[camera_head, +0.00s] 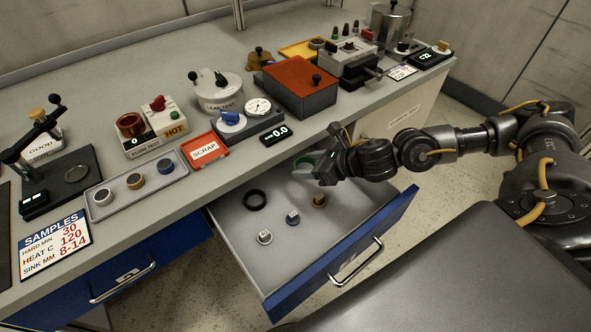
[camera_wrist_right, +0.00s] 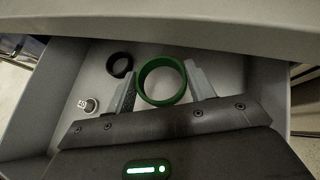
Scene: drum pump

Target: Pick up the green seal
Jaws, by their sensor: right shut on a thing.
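The green seal (camera_wrist_right: 163,102) is a thick ring that sits between the two fingers of my right gripper (camera_wrist_right: 160,88) in the right wrist view. The fingers touch it on its left and right sides, and the gripper is shut on it. In the head view the right gripper (camera_head: 308,170) is over the far right part of the open drawer (camera_head: 232,226). The green seal (camera_head: 304,159) shows there only partly, at the fingertips. I cannot tell whether it is clear of the drawer floor. My left gripper is not in view.
A black ring (camera_head: 255,200) and small labelled pieces, one silver (camera_head: 264,237), one blue (camera_head: 292,219) and one brass (camera_head: 319,201), lie in the drawer. The bench edge overhangs its back. A red scrap tray (camera_head: 205,150) and test devices stand on the bench.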

